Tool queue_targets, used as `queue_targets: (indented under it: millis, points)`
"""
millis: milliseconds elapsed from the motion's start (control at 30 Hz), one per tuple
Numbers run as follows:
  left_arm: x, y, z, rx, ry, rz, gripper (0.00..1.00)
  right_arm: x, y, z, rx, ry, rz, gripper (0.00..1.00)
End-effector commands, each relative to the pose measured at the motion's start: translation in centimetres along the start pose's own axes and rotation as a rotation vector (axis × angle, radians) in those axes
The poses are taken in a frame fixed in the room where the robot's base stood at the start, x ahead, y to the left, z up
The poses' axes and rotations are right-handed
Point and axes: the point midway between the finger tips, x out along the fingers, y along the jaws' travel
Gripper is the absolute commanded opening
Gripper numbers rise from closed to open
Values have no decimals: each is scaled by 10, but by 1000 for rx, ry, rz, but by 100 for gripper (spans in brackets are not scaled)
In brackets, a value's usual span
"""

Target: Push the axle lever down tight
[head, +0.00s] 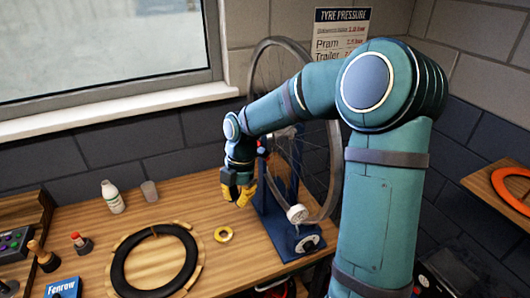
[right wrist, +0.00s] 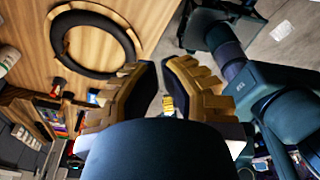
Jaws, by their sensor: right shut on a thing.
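A spoked wheel (head: 334,165) stands upright in a blue stand (head: 272,212) on the workbench. My right gripper (head: 241,198) points down in front of the left side of the wheel, above the bench. It also shows in the right wrist view (right wrist: 163,80), with yellow ridged fingers and a narrow gap between the tips. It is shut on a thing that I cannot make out. A small red part (head: 262,151) shows beside my right wrist, near the hub. My arm covers part of the hub, and I cannot pick out the axle lever for certain. My left gripper is not in view.
A white bottle (head: 113,198) and a grey cup (head: 149,191) stand at the back. An orange ring (head: 505,188) lies on the right shelf.

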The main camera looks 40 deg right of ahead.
Motion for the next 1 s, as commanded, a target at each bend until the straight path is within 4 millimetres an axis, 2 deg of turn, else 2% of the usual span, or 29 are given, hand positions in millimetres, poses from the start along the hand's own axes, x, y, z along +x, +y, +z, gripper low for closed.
queue_targets:
  millis: [100, 700, 1000]
  points:
    - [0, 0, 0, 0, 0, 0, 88, 22, 3, -4, 79, 17, 3, 0]
    - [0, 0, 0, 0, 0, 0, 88, 120, 9, -31, 530, 96, 20, 0]
    - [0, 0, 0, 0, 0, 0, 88, 142, 7, -39, 650, 114, 21, 0]
